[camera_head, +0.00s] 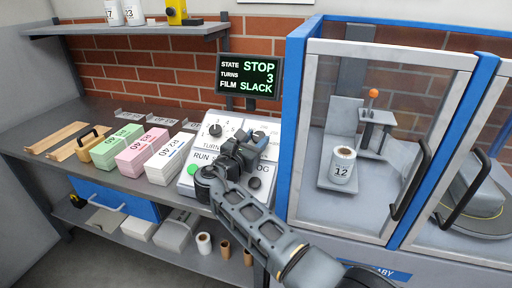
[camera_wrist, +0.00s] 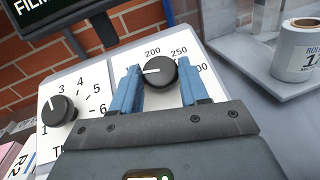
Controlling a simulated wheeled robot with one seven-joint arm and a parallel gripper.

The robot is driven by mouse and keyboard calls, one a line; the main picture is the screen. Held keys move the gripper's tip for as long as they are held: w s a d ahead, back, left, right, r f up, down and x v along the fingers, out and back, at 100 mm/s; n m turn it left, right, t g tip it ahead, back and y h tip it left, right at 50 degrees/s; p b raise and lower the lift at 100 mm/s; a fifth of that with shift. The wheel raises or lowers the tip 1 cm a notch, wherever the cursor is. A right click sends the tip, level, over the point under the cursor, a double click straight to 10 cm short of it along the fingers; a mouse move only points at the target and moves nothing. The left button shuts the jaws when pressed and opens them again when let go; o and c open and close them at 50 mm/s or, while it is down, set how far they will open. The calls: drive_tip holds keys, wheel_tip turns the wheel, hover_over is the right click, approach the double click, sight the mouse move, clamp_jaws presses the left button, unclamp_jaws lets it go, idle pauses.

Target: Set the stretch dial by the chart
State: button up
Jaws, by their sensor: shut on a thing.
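The stretch dial (camera_wrist: 160,70) is a black round knob with a white pointer mark toward the left. Labels 200, 250 and a partly hidden 300 stand around it. My gripper (camera_wrist: 160,84) has its blue fingers on either side of this knob, shut on it. In the head view my gripper (camera_head: 250,142) reaches over the upper right of the white control panel (camera_head: 204,146) and hides part of it. I cannot make out the chart; only the bottom edge of a white sheet (camera_head: 280,1) shows on the wall.
A turns dial (camera_wrist: 59,111) sits left of my gripper. The display (camera_head: 248,77) reads STOP, 3, SLACK. Green, pink and white paper stacks (camera_head: 171,159) stand to the left. A blue-framed cabinet (camera_head: 292,120) holding a roll marked 12 (camera_head: 343,165) stands close on the right.

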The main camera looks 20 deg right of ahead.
drive_tip(key=m+g+b, duration=0.1)
drive_tip(key=b, duration=0.1)
drive_tip(key=m+g+h+b, duration=0.1)
drive_tip(key=m+g, duration=0.1)
drive_tip(key=m+g+h+b, duration=0.1)
drive_tip(key=m+b, duration=0.1)
drive_tip(key=shift+w+a+f+g+b, duration=0.25)
drive_tip(key=shift+w+g+b, duration=0.05)
drive_tip(key=shift+w+b, duration=0.05)
drive_tip(key=m+g+b, duration=0.2)
drive_tip(key=m+g+h+b, duration=0.1)
drive_tip(key=shift+w+r+b, duration=0.1)
drive_tip(key=shift+r+b, duration=0.15)
drive_tip(key=shift+b, duration=0.15)
drive_tip(key=o, duration=1)
drive_tip(key=shift+r, duration=0.1)
drive_tip(key=shift+v, duration=3.9)
